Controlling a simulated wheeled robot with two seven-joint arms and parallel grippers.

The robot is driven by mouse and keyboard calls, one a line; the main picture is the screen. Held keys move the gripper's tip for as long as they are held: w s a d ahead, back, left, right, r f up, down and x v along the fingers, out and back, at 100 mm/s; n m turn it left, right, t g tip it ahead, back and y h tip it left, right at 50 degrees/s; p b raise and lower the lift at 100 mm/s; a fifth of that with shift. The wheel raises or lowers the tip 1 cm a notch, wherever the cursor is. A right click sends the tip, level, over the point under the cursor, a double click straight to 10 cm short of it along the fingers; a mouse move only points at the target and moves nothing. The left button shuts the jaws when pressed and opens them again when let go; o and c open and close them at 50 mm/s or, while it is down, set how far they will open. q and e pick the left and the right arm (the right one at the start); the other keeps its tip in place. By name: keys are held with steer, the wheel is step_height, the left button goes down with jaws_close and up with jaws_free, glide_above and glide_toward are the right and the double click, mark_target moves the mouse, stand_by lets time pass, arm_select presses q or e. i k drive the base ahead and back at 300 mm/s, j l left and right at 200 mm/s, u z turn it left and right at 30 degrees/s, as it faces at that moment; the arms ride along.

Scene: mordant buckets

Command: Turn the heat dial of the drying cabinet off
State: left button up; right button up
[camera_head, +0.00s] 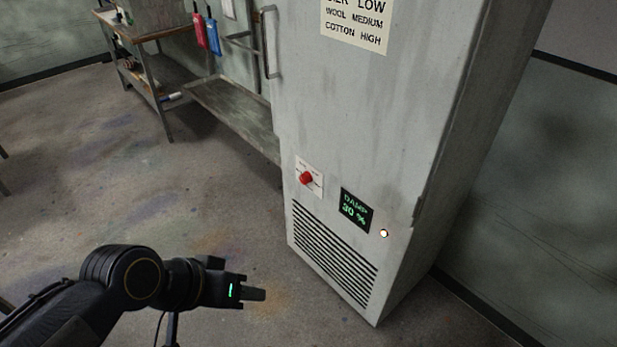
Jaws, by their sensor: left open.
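The drying cabinet (365,120) is a tall grey metal box right of centre. Its heat dial (306,178) is a red knob on a white plate low on the front face; the plate's lettering is too small to read. A dark display (355,209) beside it reads "DAMP" and what looks like 30 %. A small lamp (383,233) glows right of the display. My left gripper (254,294) is open and empty at lower left, in front of the cabinet and apart from the dial. My right gripper is not in view.
A louvred vent (335,255) lies below the dial. A long handle (268,42) stands out at the cabinet's left edge. A workbench (160,30) and a low shelf (235,112) stand behind at left. The floor (110,180) at left is clear.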

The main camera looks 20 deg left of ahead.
mark_target(305, 179)
steer(key=i+j, duration=0.25)
steer(key=j, duration=0.15)
steer(key=i+j+u, duration=0.15)
steer(key=j, duration=0.25)
steer(key=i+j, duration=0.35)
steer(key=j+u, duration=0.05)
